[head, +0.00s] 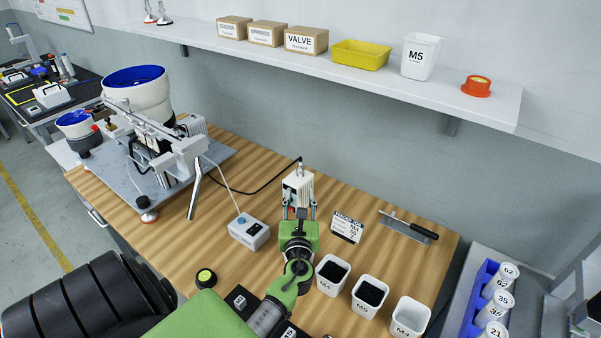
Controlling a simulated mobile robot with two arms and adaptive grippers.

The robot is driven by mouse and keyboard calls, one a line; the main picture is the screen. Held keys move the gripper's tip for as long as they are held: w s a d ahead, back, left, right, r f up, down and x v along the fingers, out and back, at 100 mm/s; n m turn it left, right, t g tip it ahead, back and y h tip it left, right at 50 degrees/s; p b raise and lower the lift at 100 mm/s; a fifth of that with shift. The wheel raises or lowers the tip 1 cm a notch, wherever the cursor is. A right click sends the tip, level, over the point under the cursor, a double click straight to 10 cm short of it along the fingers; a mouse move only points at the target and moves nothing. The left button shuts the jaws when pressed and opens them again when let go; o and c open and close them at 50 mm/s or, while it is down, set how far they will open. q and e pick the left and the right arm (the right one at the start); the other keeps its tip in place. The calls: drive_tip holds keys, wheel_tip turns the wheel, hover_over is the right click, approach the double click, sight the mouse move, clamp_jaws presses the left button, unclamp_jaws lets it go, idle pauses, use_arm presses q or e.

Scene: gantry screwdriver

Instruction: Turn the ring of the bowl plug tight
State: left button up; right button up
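My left gripper (299,202) is at mid-table, reaching away from me with its fingers spread apart. It faces a white box-shaped unit (298,183), and the fingertips show near its lower left and right sides. Whether they touch it I cannot tell. A black cable (248,192) runs from the feeder machine to behind this unit. The bowl feeder (137,92), with a blue inside, stands on a grey plate at the left. The bowl plug and its ring cannot be made out; the gripper or unit may hide them. My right gripper is out of view.
A small grey control box (249,231) with a blue knob stands left of the gripper. White bins (370,297), a label card (347,227) and a black-handled tool (408,229) lie to the right. A shelf (480,100) runs above.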

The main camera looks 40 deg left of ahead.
sight(300, 172)
use_arm(q)
drive_tip(key=x, duration=1.3)
drive_tip(key=shift+a+b, duration=0.1)
drive_tip(key=shift+b, duration=0.2)
clamp_jaws()
